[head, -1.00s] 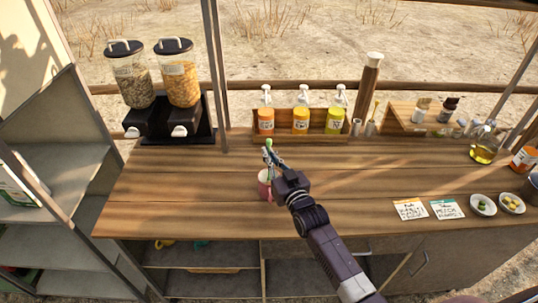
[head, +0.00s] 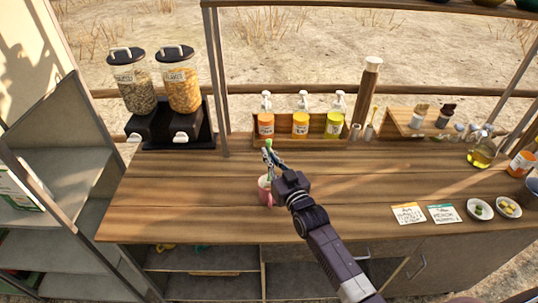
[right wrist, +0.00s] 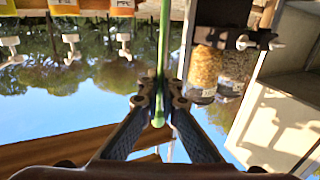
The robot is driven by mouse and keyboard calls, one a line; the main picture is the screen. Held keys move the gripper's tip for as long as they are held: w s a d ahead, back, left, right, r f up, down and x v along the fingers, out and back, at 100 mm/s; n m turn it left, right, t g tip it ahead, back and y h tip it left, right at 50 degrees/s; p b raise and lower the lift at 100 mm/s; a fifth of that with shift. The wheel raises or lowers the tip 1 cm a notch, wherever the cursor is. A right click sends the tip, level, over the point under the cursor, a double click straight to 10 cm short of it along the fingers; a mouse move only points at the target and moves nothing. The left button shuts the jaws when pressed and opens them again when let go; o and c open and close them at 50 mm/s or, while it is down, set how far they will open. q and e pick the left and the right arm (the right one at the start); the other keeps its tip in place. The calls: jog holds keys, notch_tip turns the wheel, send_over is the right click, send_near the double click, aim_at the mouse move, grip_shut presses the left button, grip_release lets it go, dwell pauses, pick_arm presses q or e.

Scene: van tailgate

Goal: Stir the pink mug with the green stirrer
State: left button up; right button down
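The pink mug (head: 264,192) stands on the wooden counter (head: 190,210), partly covered by my right gripper and its wrist. My right gripper (head: 270,158) is just above the mug and shut on the green stirrer (head: 268,144). The stirrer's top end sticks up past the fingers. In the right wrist view the green stirrer (right wrist: 163,50) runs between the closed fingertips (right wrist: 160,100). Its lower end is out of that view and hidden in the head view, so I cannot tell how deep it reaches into the mug. My left gripper is not in view.
Two cereal dispensers (head: 180,90) stand at the back left. A wooden rack (head: 290,139) with several pump bottles is behind the mug. Cards (head: 408,213) and small bowls (head: 480,209) lie at the right. The counter left of the mug is clear.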

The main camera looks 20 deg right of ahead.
aim_at(270, 144)
notch_tip(270, 144, up, 5)
jog(key=p, duration=0.4)
jog(key=shift+r+p, duration=0.1)
jog(key=shift+p, duration=0.25)
